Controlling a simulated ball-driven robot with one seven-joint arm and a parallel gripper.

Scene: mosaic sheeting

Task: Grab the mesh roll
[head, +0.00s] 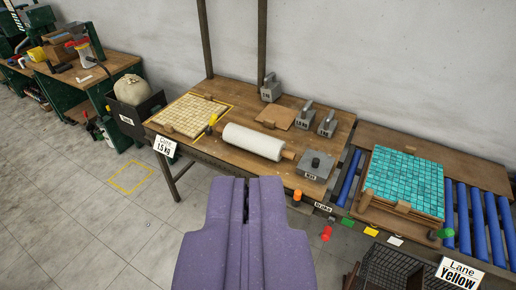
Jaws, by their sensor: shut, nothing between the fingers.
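The mesh roll (253,142) is a white cylinder with a wooden core end showing at its right. It lies on its side near the front edge of the wooden workbench (225,95). My gripper (246,186) is purple, seen from behind at the bottom middle. It is shut and empty. Its tips show just below the roll in the picture, in front of the bench edge, and apart from the roll.
Left of the roll lie a cream mosaic sheet (192,112) and a yellow-handled tool (211,123). Grey weights (270,89) and a wooden block (274,117) are behind; a grey block (316,165) is at right. A teal mosaic sheet (406,178) sits over blue rollers (477,215).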

